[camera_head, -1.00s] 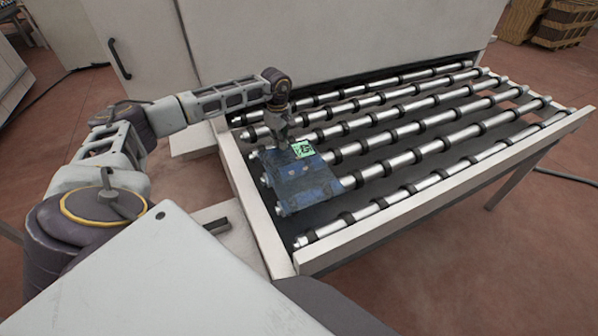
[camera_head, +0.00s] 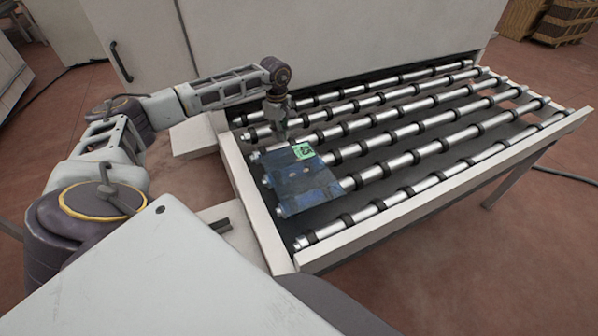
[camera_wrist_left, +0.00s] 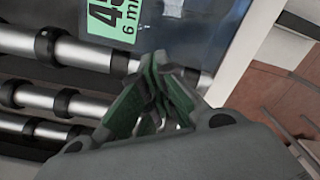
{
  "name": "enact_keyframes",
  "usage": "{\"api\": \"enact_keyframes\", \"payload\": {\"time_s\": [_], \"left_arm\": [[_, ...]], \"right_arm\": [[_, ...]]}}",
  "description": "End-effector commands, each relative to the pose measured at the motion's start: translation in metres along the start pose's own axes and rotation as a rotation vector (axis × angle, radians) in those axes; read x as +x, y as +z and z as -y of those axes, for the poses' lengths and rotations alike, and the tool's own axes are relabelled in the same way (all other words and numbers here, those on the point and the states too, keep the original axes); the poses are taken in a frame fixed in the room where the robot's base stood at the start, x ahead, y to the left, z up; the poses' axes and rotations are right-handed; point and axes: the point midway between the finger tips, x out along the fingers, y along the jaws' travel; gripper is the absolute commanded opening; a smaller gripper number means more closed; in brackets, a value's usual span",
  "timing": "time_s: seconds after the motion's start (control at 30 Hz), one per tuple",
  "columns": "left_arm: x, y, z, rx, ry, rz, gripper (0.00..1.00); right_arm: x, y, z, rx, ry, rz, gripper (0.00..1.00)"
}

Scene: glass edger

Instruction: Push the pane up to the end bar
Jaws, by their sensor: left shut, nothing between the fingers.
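The pane (camera_head: 308,190) is a dark blue glass sheet with a green label (camera_head: 304,151), lying flat on the rollers near their left ends. A white bar (camera_head: 420,205) runs along the near side of the bed, parallel to the rollers, apparently the end bar. A gap with a roller in it separates the pane from this bar. My left gripper (camera_head: 282,141) is shut and empty at the pane's far edge; contact is unclear. In the left wrist view, its fingers (camera_wrist_left: 160,65) meet beside the pane (camera_wrist_left: 188,25). My right gripper is not in view.
A white side rail (camera_head: 243,190) borders the bed close to the pane's left side. Several metal rollers with black rings (camera_head: 430,122) are bare to the right. A large pale machine housing (camera_head: 330,45) stands behind the bed.

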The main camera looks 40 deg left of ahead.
Motion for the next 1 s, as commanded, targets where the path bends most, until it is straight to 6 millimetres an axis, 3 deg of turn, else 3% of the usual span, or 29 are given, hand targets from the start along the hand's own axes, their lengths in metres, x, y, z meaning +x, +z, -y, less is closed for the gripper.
{"api": "enact_keyframes", "payload": {"time_s": [0.6, 1.0], "left_arm": [[-0.031, 0.000, 0.000, 0.000, 0.001, 0.000, 0.00], [-0.032, 0.000, 0.000, 0.000, 0.000, 0.001, 0.00]], "right_arm": [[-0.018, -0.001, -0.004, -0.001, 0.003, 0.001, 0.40], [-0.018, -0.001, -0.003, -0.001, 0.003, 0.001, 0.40]]}}
